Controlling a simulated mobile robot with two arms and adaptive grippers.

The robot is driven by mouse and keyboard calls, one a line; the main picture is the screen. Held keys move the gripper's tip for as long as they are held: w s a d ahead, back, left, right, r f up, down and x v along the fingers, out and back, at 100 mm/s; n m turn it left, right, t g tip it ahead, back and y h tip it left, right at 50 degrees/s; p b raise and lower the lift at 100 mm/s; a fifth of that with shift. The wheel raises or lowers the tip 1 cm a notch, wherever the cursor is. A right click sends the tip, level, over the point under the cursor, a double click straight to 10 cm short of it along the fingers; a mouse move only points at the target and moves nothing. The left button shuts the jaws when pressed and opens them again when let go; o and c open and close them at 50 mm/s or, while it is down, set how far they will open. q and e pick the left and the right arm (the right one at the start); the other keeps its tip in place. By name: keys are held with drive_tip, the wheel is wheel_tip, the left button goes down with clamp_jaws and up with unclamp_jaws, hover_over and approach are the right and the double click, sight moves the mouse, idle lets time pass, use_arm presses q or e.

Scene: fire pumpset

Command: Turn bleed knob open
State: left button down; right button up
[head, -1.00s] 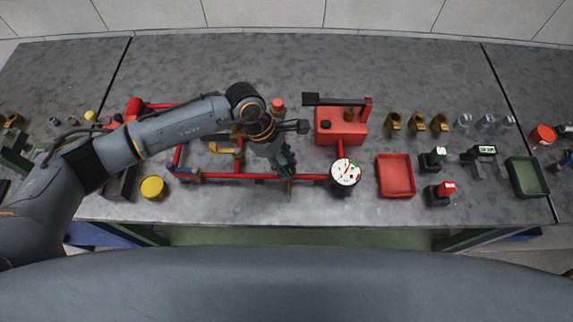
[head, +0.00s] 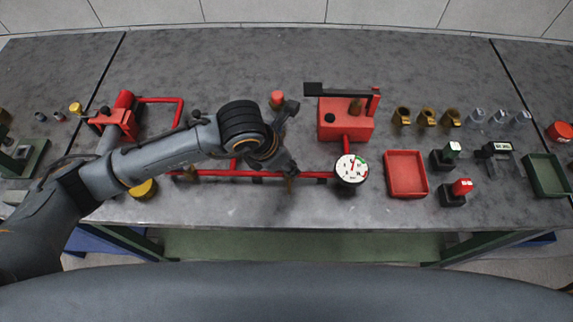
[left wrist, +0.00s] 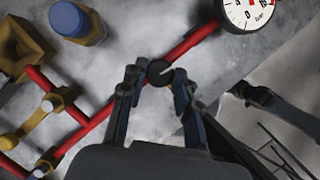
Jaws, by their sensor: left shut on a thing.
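The bleed knob (left wrist: 160,72) is a small round black knob with a white mark, on the red pipe (left wrist: 195,40) in the left wrist view. My left gripper (left wrist: 157,78) has its fingers on both sides of the knob and is shut on it. In the head view the left gripper (head: 289,170) reaches down to the front red pipe (head: 225,172), left of the gauge; there its fingers and wrist hide the knob. The white-faced pressure gauge (head: 350,168) is just right of the gripper and also shows in the left wrist view (left wrist: 248,12). My right gripper is not in view.
A red pump box (head: 345,122) with a black lever stands behind the gauge. A red tray (head: 406,174) lies to its right. A red vise-like block (head: 117,124) and a yellow cap (head: 144,189) are left, near my arm. The bench front strip is clear.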

use_arm(q)
drive_tip(key=n+b, duration=0.1)
drive_tip(key=n+t+y+b, duration=0.1)
drive_tip(key=n, duration=0.1)
drive_tip(key=n+b, duration=0.1)
drive_tip(key=shift+s+d+f+n+b, duration=0.15)
drive_tip(key=shift+f+n+b, duration=0.1)
drive_tip(key=shift+n+b, duration=0.05)
drive_tip(key=shift+r+n+t+y+b, duration=0.1)
drive_tip(key=shift+n+t+y+b, duration=0.2)
drive_tip(key=shift+n+y+b, duration=0.95)
drive_tip(key=shift+s+n+h, duration=0.1)
drive_tip(key=shift+n+h, duration=0.25)
drive_tip(key=shift+n, duration=0.2)
drive_tip(key=c, duration=1)
unclamp_jaws()
drive_tip(key=shift+r, duration=0.1)
drive_tip(key=shift+s+r, duration=0.1)
drive_tip(key=shift+r, duration=0.45)
drive_tip(key=v, duration=1.1)
drive_tip(key=shift+s+f, duration=0.1)
drive_tip(key=shift+s, duration=0.05)
